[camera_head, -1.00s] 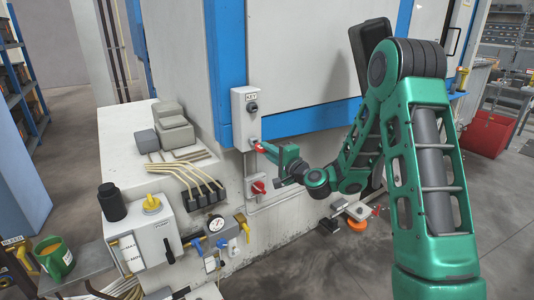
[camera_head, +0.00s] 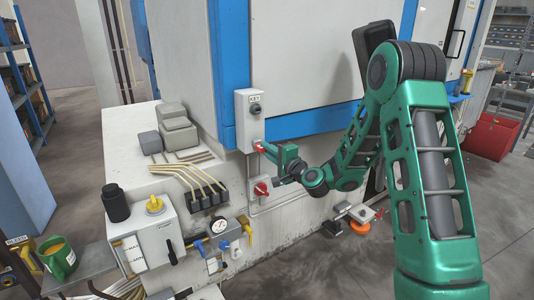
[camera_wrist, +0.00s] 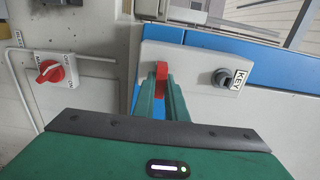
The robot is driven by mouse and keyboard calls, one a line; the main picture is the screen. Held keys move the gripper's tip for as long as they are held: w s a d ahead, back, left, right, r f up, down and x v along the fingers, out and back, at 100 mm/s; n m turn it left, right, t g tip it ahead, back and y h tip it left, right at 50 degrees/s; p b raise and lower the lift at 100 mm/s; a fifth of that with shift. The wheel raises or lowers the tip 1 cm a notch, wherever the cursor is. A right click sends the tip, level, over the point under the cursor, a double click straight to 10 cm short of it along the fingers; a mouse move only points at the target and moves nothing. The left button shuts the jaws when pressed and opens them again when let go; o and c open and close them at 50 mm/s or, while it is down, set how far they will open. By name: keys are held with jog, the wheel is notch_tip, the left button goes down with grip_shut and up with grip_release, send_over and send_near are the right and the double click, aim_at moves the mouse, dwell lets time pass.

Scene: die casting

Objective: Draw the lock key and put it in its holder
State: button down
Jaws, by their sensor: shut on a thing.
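The red lock key (camera_wrist: 161,72) shows between the fingertips of my gripper (camera_wrist: 160,88) in the wrist view. My gripper is shut on it. In the head view my gripper (camera_head: 263,148) is at the lower part of the white key box (camera_head: 243,122) on the machine's front. The box carries a KEY label and a dark round key switch (camera_head: 255,107) above the gripper; the switch also shows in the wrist view (camera_wrist: 222,78). The fingers hide part of the key, and I cannot tell how far it sits in the box.
A red rotary switch (camera_head: 262,188) on a white plate is below the box, with a conduit beside it. A pump unit (camera_head: 150,240) with gauge and valves stands at front left. A green mug (camera_head: 59,260) is at far left.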

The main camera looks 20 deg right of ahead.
jog(key=shift+w, duration=0.1)
jog(key=c, duration=1.7)
grip_release()
jog(key=v, duration=1)
jog(key=shift+s+d, duration=0.1)
jog(key=shift+s, duration=0.2)
